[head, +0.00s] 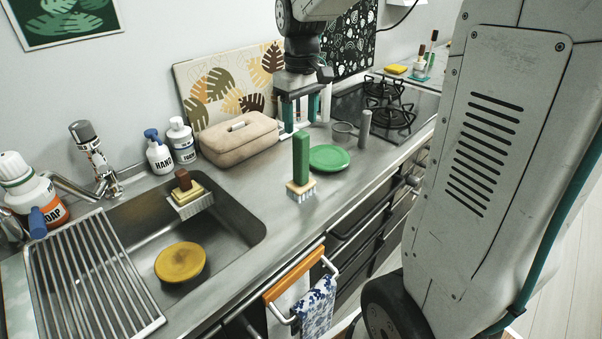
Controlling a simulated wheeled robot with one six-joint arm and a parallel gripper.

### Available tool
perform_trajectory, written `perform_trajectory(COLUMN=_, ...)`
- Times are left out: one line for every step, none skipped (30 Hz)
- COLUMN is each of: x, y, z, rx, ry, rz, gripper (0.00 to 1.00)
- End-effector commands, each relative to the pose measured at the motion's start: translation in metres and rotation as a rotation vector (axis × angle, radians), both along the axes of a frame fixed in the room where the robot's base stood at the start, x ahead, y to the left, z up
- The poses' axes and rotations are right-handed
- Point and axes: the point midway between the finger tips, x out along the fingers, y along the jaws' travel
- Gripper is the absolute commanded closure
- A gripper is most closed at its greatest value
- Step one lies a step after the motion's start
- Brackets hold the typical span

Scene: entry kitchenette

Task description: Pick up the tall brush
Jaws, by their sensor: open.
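The tall brush (301,160) stands upright on the counter to the right of the sink, with a green block handle, a pale wooden base and light bristles facing down. My gripper (304,116) is open, pointing down, and shows just above and behind the brush handle in the picture. Nothing is clearly held between its fingers, though pale and green shapes show around them. I cannot tell the exact gap between gripper and handle. A shorter brush (186,190) with a brown handle is at the sink's back edge.
A green plate (330,158) lies right beside the tall brush. A grey cylinder (365,126) and the stove (390,103) are farther right. A beige case (238,140) stands behind left. The sink (235,232) holds a yellow dish (180,262); a metal rack (92,275) covers its left side.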

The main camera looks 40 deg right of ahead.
Motion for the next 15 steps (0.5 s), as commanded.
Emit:
perform_trajectory(x=0.003, y=-0.002, z=-0.004, rx=0.001, ry=0.002, rz=0.001, gripper=0.44)
perform_trajectory(x=0.004, y=-0.003, z=-0.006, rx=0.001, ry=0.002, rz=0.003, gripper=0.44)
perform_trajectory(x=0.005, y=-0.003, z=-0.01, rx=0.001, ry=0.004, rz=0.004, gripper=0.44)
perform_trajectory(x=0.005, y=-0.003, z=-0.014, rx=0.001, ry=0.005, rz=0.005, gripper=0.44)
perform_trajectory(x=0.005, y=-0.003, z=-0.017, rx=0.001, ry=0.005, rz=0.005, gripper=0.44)
perform_trajectory(x=0.005, y=-0.003, z=-0.021, rx=0.001, ry=0.003, rz=0.005, gripper=0.44)
perform_trajectory(x=0.005, y=-0.003, z=-0.025, rx=0.001, ry=0.003, rz=0.005, gripper=0.44)
perform_trajectory(x=0.005, y=-0.003, z=-0.028, rx=0.001, ry=0.004, rz=0.005, gripper=0.44)
perform_trajectory(x=0.005, y=-0.004, z=-0.033, rx=0.001, ry=0.003, rz=0.004, gripper=0.44)
perform_trajectory(x=0.006, y=-0.004, z=-0.036, rx=0.001, ry=0.004, rz=0.004, gripper=0.44)
perform_trajectory(x=0.006, y=-0.004, z=-0.04, rx=0.001, ry=0.005, rz=0.004, gripper=0.44)
perform_trajectory(x=0.006, y=-0.005, z=-0.046, rx=0.001, ry=0.005, rz=0.004, gripper=0.44)
perform_trajectory(x=0.007, y=-0.005, z=-0.051, rx=0.001, ry=0.005, rz=0.004, gripper=0.44)
perform_trajectory(x=0.007, y=-0.006, z=-0.056, rx=0.001, ry=0.005, rz=0.004, gripper=0.44)
perform_trajectory(x=0.008, y=-0.006, z=-0.062, rx=0.001, ry=0.005, rz=0.004, gripper=0.44)
